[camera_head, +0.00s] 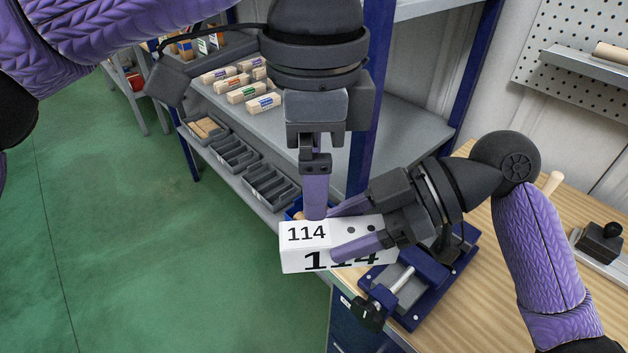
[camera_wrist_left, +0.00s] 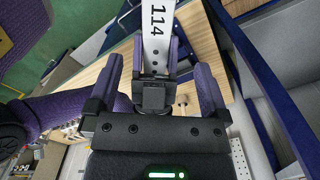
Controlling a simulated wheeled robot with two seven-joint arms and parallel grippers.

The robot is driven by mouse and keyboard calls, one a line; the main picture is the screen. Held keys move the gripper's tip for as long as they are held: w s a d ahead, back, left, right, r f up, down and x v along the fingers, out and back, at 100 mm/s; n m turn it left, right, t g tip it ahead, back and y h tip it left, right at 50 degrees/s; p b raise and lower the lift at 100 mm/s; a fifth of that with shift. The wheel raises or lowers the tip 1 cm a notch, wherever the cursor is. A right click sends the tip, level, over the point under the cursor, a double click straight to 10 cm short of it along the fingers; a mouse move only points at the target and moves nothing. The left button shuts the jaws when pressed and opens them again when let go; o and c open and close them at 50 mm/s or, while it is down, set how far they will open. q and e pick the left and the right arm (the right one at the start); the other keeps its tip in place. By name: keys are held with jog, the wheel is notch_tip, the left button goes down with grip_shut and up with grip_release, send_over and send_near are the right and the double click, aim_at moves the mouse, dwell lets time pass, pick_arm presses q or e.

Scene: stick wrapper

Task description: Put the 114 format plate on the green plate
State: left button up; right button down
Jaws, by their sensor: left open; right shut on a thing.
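The white format plate (camera_head: 291,262) with black "114" markings is held in the air at the middle of the head view. My right gripper (camera_head: 334,234) is shut on it from the right, and its purple fingers cover part of the plate. My left gripper (camera_head: 316,213) points down from above, its finger overlapping the plate's upper edge in the head view. In the left wrist view, the plate (camera_wrist_left: 158,38) shows beyond the gap between the spread left fingers (camera_wrist_left: 158,75). I cannot make out a green plate in either view.
A wooden workbench (camera_head: 480,280) is at right, with a blue vise-like fixture (camera_head: 432,290) below my right gripper. A grey shelf (camera_head: 405,130) holds several labelled wooden blocks (camera_head: 242,93). Grey bins (camera_head: 235,153) sit on a lower shelf. Green floor (camera_head: 170,250) lies open at left.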

aim_at(314, 230)
pick_arm(q)
notch_tip(314, 230, down, 10)
dwell(0.3)
jog(key=shift+w, duration=0.1)
grip_shut()
pick_arm(e)
jog(key=shift+c, duration=1.4)
grip_release()
jog(key=shift+o, duration=1.4)
